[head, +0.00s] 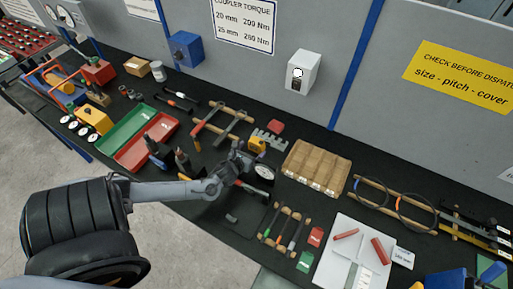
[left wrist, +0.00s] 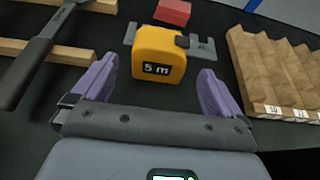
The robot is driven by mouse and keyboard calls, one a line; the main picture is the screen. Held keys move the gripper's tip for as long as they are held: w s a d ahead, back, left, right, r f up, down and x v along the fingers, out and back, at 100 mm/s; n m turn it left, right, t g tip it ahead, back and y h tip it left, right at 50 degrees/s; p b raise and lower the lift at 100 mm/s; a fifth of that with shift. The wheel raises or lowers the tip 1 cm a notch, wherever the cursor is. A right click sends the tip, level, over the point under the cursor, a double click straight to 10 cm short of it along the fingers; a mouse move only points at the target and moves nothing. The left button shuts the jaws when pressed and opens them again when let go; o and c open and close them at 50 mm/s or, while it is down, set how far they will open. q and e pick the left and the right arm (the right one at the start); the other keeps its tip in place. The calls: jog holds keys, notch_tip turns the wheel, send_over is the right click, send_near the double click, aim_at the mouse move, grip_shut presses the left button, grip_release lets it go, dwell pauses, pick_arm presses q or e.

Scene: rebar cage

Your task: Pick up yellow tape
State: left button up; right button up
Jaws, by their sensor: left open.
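The yellow tape (head: 257,144) is a boxy tape measure on the dark bench, just beyond my left gripper (head: 247,160) in the head view. In the left wrist view the yellow tape (left wrist: 160,54) shows its "5 m" label, centred ahead of the jaws. My left gripper (left wrist: 155,80) is open and empty, with a purple finger on each side and the tape a little beyond and between them. A grey notched metal piece (left wrist: 201,49) lies behind and beside the tape. My right gripper is not in view.
A red block (left wrist: 173,12) lies behind the tape. A ridged wooden tray (head: 316,167) stands to its right. A round dial gauge (head: 264,171) lies close to my left gripper.

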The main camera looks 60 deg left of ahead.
aim_at(255, 147)
pick_arm(q)
jog(key=shift+x, duration=3.3)
jog(key=shift+f, duration=0.1)
jog(key=c, duration=1.2)
